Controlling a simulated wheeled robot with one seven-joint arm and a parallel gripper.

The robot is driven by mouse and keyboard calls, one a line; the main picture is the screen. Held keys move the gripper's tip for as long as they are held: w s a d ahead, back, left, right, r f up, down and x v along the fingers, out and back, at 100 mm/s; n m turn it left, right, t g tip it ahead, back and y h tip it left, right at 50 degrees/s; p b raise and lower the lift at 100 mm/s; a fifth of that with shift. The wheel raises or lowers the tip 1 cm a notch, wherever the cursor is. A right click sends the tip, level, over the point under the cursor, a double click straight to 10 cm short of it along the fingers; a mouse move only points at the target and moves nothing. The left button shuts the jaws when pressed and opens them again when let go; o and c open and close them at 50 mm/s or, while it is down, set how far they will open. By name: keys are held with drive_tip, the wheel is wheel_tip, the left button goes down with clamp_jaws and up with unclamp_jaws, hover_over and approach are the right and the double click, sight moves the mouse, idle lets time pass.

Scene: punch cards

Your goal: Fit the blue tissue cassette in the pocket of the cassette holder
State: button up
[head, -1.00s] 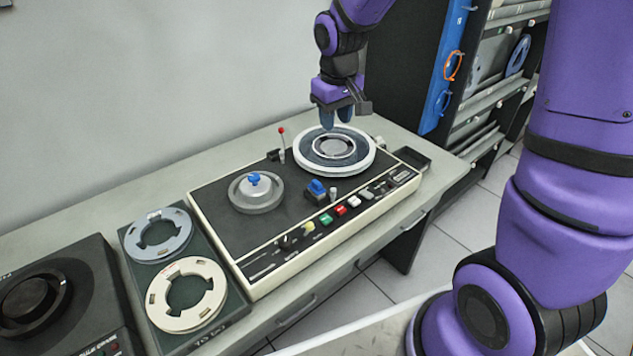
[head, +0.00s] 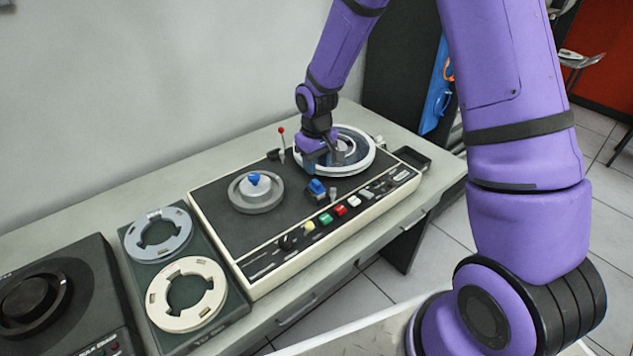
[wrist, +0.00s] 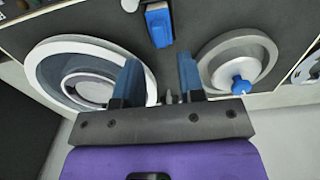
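I cannot make out a tissue cassette or a cassette holder for certain. A tape-deck-like machine (head: 232,222) with a black top stands on the bench. A small blue block (head: 316,187) sits near its middle; it also shows at the top of the wrist view (wrist: 158,24). I cannot tell whether the block is loose. My gripper (head: 322,163) is low over the machine, at the left side of the white-rimmed reel (head: 368,164) and behind the block. In the wrist view my gripper (wrist: 159,78) has its two fingers wide apart with nothing between them.
A grey reel with a blue knob (head: 257,193) is at the machine's left. A red-tipped lever (head: 282,143) stands at its back edge. Coloured buttons (head: 340,210) line the front. A panel with two slotted rings (head: 187,294) and a black unit (head: 90,262) lie further left.

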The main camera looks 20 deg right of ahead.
sight(316, 182)
drive_tip(key=shift+f, duration=3.05)
clamp_jaws()
drive_tip(key=shift+r, duration=3)
wheel_tip(316, 182, up, 7)
drive_tip(key=shift+s, duration=0.1)
